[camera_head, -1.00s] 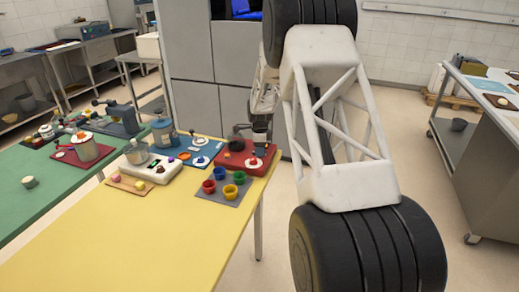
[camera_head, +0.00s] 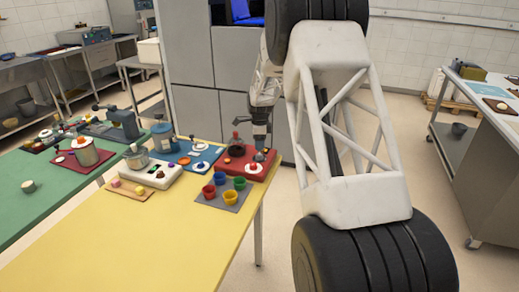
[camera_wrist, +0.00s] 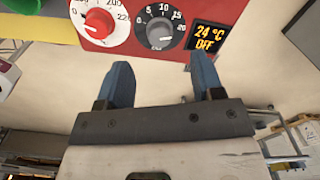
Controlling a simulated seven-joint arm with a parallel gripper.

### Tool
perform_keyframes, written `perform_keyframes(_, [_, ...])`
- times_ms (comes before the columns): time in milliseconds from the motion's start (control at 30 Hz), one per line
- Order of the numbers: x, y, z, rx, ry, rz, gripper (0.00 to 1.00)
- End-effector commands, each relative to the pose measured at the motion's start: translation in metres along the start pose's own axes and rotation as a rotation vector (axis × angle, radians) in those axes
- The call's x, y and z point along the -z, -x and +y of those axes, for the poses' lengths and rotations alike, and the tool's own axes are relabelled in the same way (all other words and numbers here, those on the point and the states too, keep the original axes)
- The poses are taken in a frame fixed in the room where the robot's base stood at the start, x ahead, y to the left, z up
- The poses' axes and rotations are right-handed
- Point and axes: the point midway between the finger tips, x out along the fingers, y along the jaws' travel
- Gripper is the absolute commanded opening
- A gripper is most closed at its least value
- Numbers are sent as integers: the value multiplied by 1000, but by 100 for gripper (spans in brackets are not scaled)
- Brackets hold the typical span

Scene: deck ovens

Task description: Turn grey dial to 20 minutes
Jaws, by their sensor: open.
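My gripper (camera_wrist: 162,75) is open and empty. Its two blue fingers are spread below the grey dial in the picture, apart from it. In the head view my gripper (camera_head: 260,146) is over the red unit (camera_head: 233,166), partly hiding its dials.
The red unit stands near the far right corner of the yellow table (camera_head: 150,235). A grey mat (camera_head: 212,203) with several coloured cups lies in front of it. A blue board (camera_head: 190,158) and a white appliance (camera_head: 150,175) are to the left. The table's front is clear.

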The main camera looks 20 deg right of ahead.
Motion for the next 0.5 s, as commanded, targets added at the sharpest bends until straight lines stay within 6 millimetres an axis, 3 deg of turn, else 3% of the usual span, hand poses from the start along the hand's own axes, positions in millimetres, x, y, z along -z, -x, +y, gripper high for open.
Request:
perform_keyframes(200, [0, 17, 0, 0, 0, 0, 61])
perform_keyframes(500, [0, 19, 0, 0, 0, 0, 61])
